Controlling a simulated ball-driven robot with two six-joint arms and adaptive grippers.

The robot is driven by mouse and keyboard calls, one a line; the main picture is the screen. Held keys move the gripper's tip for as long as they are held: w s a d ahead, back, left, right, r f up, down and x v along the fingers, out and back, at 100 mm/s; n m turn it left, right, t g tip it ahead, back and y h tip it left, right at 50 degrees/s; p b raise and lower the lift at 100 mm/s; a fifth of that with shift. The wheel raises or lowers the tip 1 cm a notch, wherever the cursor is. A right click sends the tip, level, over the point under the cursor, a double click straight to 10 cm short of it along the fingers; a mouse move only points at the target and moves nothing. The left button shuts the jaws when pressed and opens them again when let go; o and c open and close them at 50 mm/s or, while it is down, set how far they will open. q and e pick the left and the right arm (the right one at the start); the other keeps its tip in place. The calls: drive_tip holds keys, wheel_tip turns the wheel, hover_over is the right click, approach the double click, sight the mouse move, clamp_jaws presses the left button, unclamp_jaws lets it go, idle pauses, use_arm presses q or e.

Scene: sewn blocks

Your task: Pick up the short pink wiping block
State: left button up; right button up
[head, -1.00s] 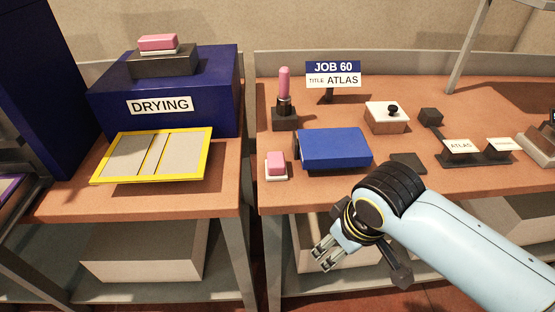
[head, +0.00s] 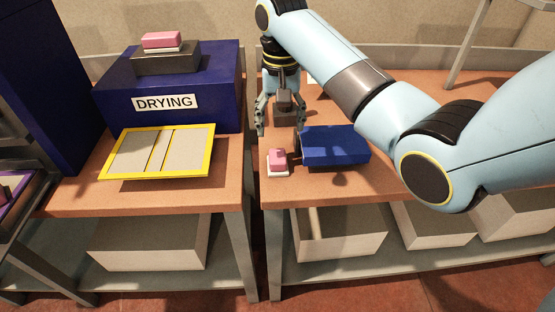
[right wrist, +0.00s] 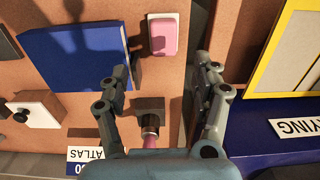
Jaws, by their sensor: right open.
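A short pink block (head: 277,161) sits on a small white base near the front left corner of the right-hand table. It also shows in the right wrist view (right wrist: 163,35), ahead of the fingertips and between their lines. My right gripper (head: 279,125) is open and empty, fingers pointing down, above the table behind the block and apart from it. In the right wrist view its two fingers (right wrist: 165,77) are spread wide. Another pink block (head: 161,40) with a white layer rests on a dark stand on the drying box. My left gripper is out of view.
A blue block (head: 335,145) lies just right of the pink one. A dark holder with a tall pink piece (right wrist: 150,125) stands close to my right gripper. The drying box (head: 165,85) and yellow-framed panel (head: 205,165) are on the left table, across a gap.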

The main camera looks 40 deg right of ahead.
sight(278, 155)
wheel_tip(278, 155, down, 5)
drive_tip(key=shift+r, duration=0.1)
drive_tip(key=f, duration=0.5)
drive_tip(key=shift+a+f, duration=0.2)
drive_tip(key=shift+a, duration=0.15)
drive_tip(key=c, duration=1.3)
drive_tip(key=shift+o, duration=0.2)
drive_tip(key=shift+r, duration=0.1)
drive_tip(key=r, duration=0.4)
drive_tip(key=shift+s+a+r, duration=0.1)
drive_tip(key=shift+s+r, duration=0.05)
drive_tip(key=shift+s, duration=0.05)
drive_tip(key=s+a+r, duration=0.4)
drive_tip(key=s+r, duration=0.2)
drive_tip(key=s, duration=0.4)
drive_tip(key=shift+a+r+p, duration=0.3)
drive_tip(key=shift+a+p, duration=0.05)
drive_tip(key=shift+a, duration=0.05)
